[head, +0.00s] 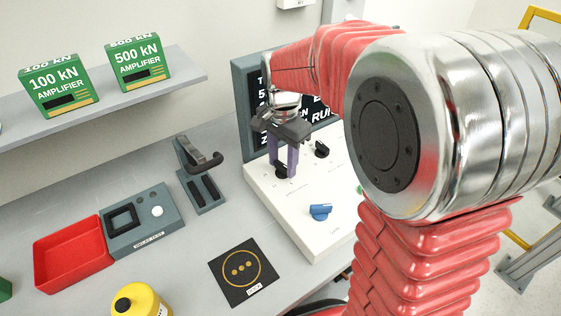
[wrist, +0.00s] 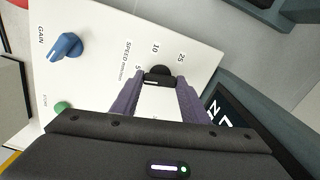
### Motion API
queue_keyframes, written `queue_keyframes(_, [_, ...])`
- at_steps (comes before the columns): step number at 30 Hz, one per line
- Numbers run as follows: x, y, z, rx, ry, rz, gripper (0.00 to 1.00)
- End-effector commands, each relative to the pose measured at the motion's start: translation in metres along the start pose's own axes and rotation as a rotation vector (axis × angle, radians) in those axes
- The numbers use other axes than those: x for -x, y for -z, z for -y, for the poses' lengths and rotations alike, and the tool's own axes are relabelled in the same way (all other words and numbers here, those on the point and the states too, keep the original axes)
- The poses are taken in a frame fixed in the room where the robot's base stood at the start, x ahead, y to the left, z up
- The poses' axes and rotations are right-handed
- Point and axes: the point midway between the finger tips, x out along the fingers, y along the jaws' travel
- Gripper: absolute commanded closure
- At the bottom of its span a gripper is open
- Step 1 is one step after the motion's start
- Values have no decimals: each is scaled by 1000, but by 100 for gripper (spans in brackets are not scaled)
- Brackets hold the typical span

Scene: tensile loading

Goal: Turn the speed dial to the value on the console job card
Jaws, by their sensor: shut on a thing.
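The speed dial is a black knob (wrist: 158,72) on the white console panel (wrist: 100,28), beside the printed "SPEED mm/min" label. The marks 5, 10 and 25 show around it; where its pointer stands is not clear. My gripper (wrist: 160,82) has its purple fingers on both sides of the dial and is shut on it. In the head view my gripper (head: 284,166) reaches down to the dial (head: 282,172) on the white console (head: 265,195). A dark display with white text (head: 241,80) stands behind, mostly hidden by my arm. I cannot make out a job card value.
A blue gain knob (head: 320,211) and another black knob (head: 321,149) sit on the same panel. A grey stand with a black hook (head: 200,175) is left of the console. A red tray (head: 70,250), grey box (head: 145,222) and black mat (head: 240,288) lie on the bench.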

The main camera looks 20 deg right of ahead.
Motion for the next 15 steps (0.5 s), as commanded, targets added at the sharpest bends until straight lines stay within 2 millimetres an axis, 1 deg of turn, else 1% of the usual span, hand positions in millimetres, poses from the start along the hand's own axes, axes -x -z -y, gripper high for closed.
queue_keyframes(1, [-3,-1,-4,-34,-14,6,82])
queue_keyframes(6, [-3,-1,-5,-137,-15,5,82])
queue_keyframes(15, [-3,-1,-5,-217,-15,4,82])
